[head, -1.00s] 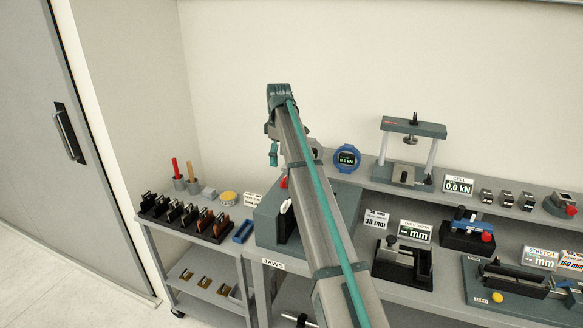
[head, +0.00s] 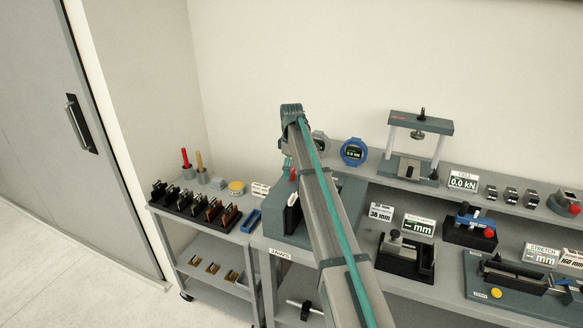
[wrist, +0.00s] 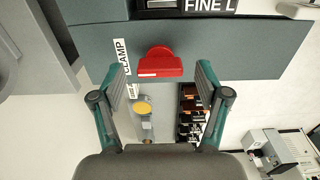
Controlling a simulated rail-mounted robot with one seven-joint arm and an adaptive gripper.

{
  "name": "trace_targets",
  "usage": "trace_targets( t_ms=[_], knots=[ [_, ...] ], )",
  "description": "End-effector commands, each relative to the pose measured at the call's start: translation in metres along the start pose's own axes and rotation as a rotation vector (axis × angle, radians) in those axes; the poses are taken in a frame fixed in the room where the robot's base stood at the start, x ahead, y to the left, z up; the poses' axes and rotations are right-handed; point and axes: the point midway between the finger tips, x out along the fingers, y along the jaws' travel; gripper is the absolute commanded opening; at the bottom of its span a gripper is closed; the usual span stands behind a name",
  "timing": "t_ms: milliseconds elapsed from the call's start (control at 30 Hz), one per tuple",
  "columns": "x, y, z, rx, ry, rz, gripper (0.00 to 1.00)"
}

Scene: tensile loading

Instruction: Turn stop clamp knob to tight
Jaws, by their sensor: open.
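A red knob (wrist: 160,63) with a pale line on its near face sits on a grey-green panel (wrist: 88,50) in the wrist view. A white label reading CLAMP (wrist: 122,62) is to its left. My gripper (wrist: 160,74) is open and empty, with one teal finger on each side of the knob. Gaps show between both fingers and the knob; whether the fingertips reach its height I cannot tell. In the head view, a small part of a red knob (head: 293,174) shows beside my arm, which hides most of the panel and gripper.
A cart with a black rack (head: 195,211) of several jaws stands left of the bench. A round blue gauge (head: 353,152) and a press frame (head: 420,145) stand on the shelf to the right.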

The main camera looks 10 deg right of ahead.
Motion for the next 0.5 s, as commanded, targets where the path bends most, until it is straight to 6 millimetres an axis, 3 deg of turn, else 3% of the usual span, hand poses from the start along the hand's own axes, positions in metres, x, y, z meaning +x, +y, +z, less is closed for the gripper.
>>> trace_targets(
  t_ms=[300,500],
  knots=[
    [0.0027,0.0000,-0.0001,0.000,0.000,0.000,0.73],
    [0.0025,0.0000,-0.0001,0.000,0.000,0.000,0.40]
  ],
)
